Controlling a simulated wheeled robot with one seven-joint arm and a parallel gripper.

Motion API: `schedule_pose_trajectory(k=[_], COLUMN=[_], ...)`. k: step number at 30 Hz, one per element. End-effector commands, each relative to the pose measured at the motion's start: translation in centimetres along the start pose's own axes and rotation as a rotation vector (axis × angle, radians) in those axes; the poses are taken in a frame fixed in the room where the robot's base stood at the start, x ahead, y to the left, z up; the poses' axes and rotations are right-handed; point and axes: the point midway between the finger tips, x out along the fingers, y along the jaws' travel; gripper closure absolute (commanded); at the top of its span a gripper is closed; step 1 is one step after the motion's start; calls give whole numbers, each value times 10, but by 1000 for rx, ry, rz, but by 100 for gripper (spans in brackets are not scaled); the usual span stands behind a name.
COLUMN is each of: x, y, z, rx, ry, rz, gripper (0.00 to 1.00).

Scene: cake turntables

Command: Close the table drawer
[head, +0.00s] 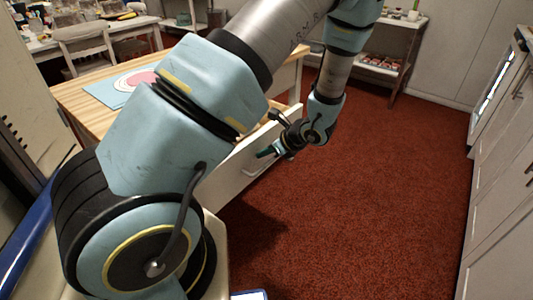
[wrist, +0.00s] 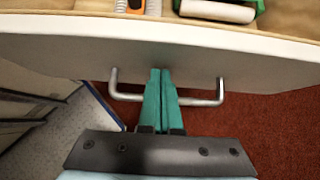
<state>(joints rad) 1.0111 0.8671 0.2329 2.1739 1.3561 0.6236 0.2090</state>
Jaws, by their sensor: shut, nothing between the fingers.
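The table drawer stands open, and its white front (head: 236,172) sticks out from the wooden table (head: 72,97) in the head view. In the wrist view the drawer front (wrist: 60,42) spans the picture, with a silver bar handle (wrist: 205,101) on it. My gripper (wrist: 160,72) has its two green fingers together, with nothing between them. The fingers cross in front of the handle's middle, and their tips lie at or close to the drawer front; I cannot tell if they touch. In the head view my gripper (head: 265,153) is at the drawer front, and my arm hides much of the table.
Inside the drawer lie a white roller (wrist: 217,11) with a green part and an orange-and-grey item (wrist: 130,6). Red carpet (head: 370,190) is clear to the right. White cabinets (head: 505,190) line the right edge. A shelf (head: 385,65) stands at the back.

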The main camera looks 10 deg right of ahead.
Motion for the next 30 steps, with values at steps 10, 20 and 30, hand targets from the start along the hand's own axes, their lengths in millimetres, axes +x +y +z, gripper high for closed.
schedule_pose_trajectory(k=[10, 20, 30], x=[12, 77, 152], y=[0, 2, 2], z=[10, 70, 150], rx=[-2, -8, -5], ry=[-3, -4, -3], rz=[2, 5, 4], gripper=[100, 100, 100])
